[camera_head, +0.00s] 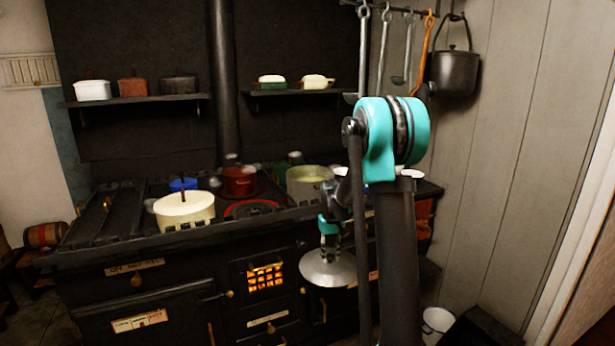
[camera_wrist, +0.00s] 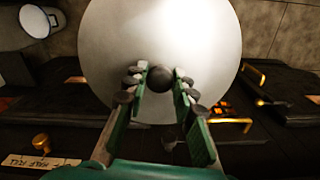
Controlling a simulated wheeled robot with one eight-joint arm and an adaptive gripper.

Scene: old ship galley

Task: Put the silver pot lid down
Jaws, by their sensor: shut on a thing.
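The silver pot lid (camera_head: 328,268) hangs in the air in front of the black stove in the head view. In the wrist view the lid (camera_wrist: 205,40) is a large pale disc with a dark round knob (camera_wrist: 160,78). My gripper (camera_wrist: 160,85) is shut on the knob, with a finger on each side of it. In the head view my gripper (camera_head: 329,240) points down above the lid. The lid looks roughly level and apart from the stove.
The stove (camera_head: 145,247) carries a cream pot (camera_head: 184,212), a red pot (camera_head: 240,182) and a large open pot (camera_head: 309,185). Utensils and a black pot (camera_head: 455,72) hang at the right. A white bucket (camera_head: 437,322) stands on the floor at the lower right.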

